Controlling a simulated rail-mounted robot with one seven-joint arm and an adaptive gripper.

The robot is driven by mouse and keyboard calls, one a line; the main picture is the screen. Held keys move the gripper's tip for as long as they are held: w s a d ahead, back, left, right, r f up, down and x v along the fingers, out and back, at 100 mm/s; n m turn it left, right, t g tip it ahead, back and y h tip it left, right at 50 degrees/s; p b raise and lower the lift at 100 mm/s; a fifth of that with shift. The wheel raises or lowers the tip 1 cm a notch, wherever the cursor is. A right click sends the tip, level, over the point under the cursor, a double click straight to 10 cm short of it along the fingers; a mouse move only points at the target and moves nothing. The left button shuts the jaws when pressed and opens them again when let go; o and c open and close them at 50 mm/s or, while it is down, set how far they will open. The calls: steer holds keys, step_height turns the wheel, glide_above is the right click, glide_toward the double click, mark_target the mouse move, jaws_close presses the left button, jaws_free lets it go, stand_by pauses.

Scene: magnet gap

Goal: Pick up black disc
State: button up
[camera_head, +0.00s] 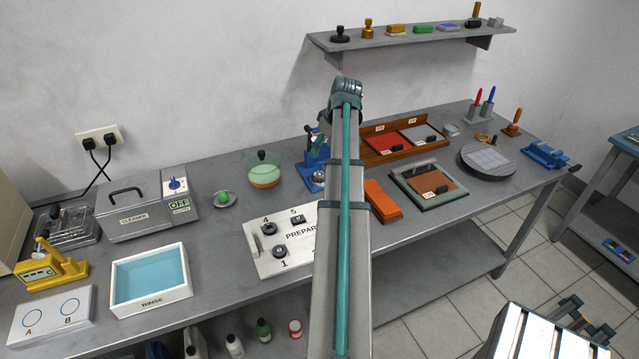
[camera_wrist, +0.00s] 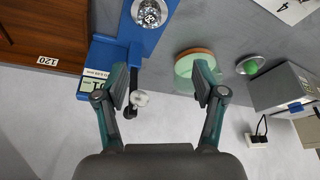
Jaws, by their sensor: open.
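I cannot tell which disc the task names. My gripper (camera_wrist: 162,88) is open and empty in the wrist view, above the back of the bench. In the head view my arm hides most of it and part of the plate. A blue stand (camera_wrist: 146,28) with a shiny round part is ahead of the fingers.
The green-lidded bowl (camera_head: 264,170) stands left of the blue stand, also in the wrist view (camera_wrist: 190,70). The rinse tray (camera_head: 150,280) and cleaner box (camera_head: 145,205) are at left. A brown divided tray (camera_head: 400,140) and round grey plate (camera_head: 487,160) are at right.

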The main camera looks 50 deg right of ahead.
step_height(320, 180, down, 2)
steer(key=d, duration=0.1)
steer(key=g, duration=0.1)
glide_above(320, 175)
steer(key=s, duration=0.2)
step_height(320, 175, down, 6)
steer(key=shift+a+r+p, duration=0.15)
steer(key=shift+r+p, duration=0.1)
steer(key=shift+p, duration=0.05)
steer(key=shift+p+x, duration=1.05)
steer(key=shift+x, duration=1.55)
steer(key=shift+w+r, duration=0.1)
steer(key=shift+w, duration=0.1)
jaws_close()
steer(key=shift+r, duration=0.15)
